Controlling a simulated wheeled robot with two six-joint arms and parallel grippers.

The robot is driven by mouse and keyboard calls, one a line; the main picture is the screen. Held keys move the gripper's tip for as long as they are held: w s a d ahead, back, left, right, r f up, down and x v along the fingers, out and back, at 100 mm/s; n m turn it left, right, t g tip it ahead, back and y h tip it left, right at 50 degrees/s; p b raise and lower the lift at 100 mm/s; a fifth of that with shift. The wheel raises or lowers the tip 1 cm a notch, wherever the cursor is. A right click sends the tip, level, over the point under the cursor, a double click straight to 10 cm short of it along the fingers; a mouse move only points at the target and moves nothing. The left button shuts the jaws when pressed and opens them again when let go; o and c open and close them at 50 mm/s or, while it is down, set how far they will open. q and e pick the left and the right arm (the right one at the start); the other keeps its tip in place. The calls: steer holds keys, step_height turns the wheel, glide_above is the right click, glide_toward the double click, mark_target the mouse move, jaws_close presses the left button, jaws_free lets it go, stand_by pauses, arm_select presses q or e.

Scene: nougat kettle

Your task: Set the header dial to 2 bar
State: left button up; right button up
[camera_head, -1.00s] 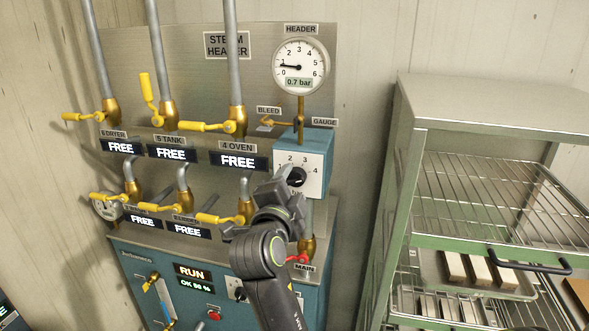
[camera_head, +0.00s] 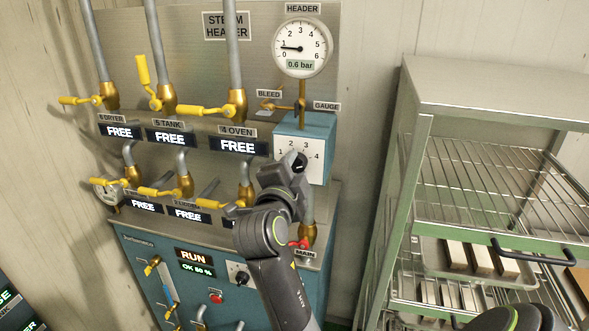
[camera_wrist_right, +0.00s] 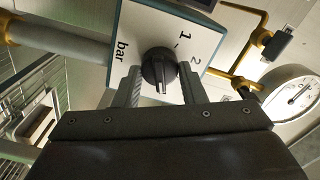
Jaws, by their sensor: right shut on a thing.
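The header dial is a black knob (camera_head: 299,161) on a white face (camera_head: 315,172) marked 1 to 4, fixed to a blue box. In the right wrist view the knob (camera_wrist_right: 158,66) sits between both fingers of my right gripper (camera_wrist_right: 160,72), which is shut on it. Which number its pointer faces is not clear. In the head view my right gripper (camera_head: 290,172) covers the dial's lower left. The round header gauge (camera_head: 300,48) above reads 0.6 bar, its needle low near 1. It also shows at the right of the wrist view (camera_wrist_right: 293,96). My left gripper is not in view.
Yellow-handled valves (camera_head: 205,111) with FREE displays (camera_head: 238,146) stand left of the dial. A red MAIN handle (camera_head: 300,243) is close below my gripper. A metal rack (camera_head: 415,190) with trays stands at right.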

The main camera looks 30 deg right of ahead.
steer(key=shift+r+n, duration=0.1)
steer(key=shift+n, duration=1.2)
steer(key=n+p, duration=0.2)
steer(key=n, duration=0.3)
steer(key=shift+r, duration=0.2)
steer(key=n+p, duration=0.1)
steer(key=n, duration=0.4)
steer(key=shift+r+p, duration=0.1)
steer(key=shift+p, duration=0.25)
steer(key=n+p, duration=0.2)
steer(key=n, duration=0.3)
steer(key=shift+w+a, duration=0.1)
steer(key=o, duration=1)
steer(key=shift+w+d+f, duration=0.15)
steer(key=shift+d+f, duration=0.05)
steer(key=shift+f, duration=0.1)
